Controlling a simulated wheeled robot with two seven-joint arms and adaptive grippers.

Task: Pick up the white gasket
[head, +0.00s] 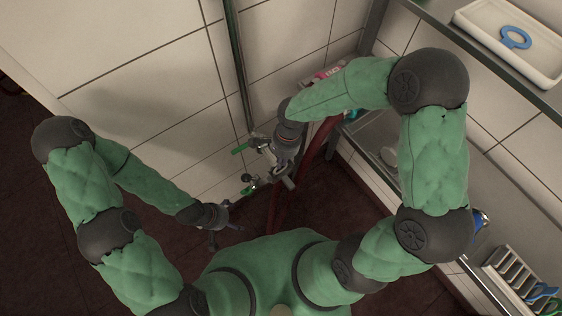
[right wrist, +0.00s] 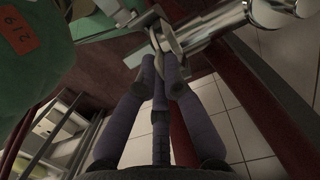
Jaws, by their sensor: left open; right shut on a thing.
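My right gripper (head: 284,172) is at the metal pipework by the tiled wall. In the right wrist view its fingers (right wrist: 163,62) are closed together at a pale, curved, ring-like part (right wrist: 164,38) beside a shiny pipe (right wrist: 212,28). I cannot tell whether this part is the white gasket or a pipe fitting. My left gripper (head: 222,230) is low over the dark red floor, open and apart from any object. I cannot identify a white gasket with certainty in either view.
A rack (head: 512,268) stands lower right.

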